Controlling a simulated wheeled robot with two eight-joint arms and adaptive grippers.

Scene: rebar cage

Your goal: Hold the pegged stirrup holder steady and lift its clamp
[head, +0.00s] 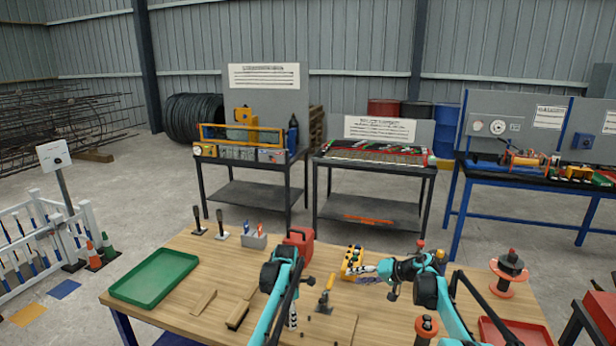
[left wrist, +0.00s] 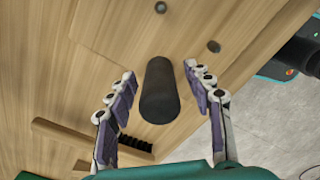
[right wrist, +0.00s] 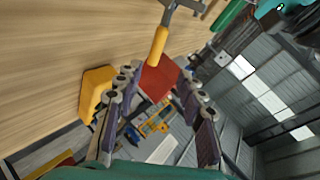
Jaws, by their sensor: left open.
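The pegged stirrup holder appears to be the wooden board (head: 342,327) with dark pegs at the table's front; its edges are partly hidden by my arm. Its clamp (head: 325,301) has a yellow handle standing up, also seen in the right wrist view (right wrist: 158,46). My left gripper (head: 292,322) is open, pointing down. In the left wrist view a dark upright cylinder (left wrist: 159,92) stands between its spread fingers, with gaps on both sides. My right gripper (head: 352,271) is open and empty, level, pointing left, to the right of and behind the clamp handle.
Wooden pieces (head: 238,315) and a green tray (head: 153,277) lie left. A spool (head: 509,270) and a red tray (head: 515,332) are right.

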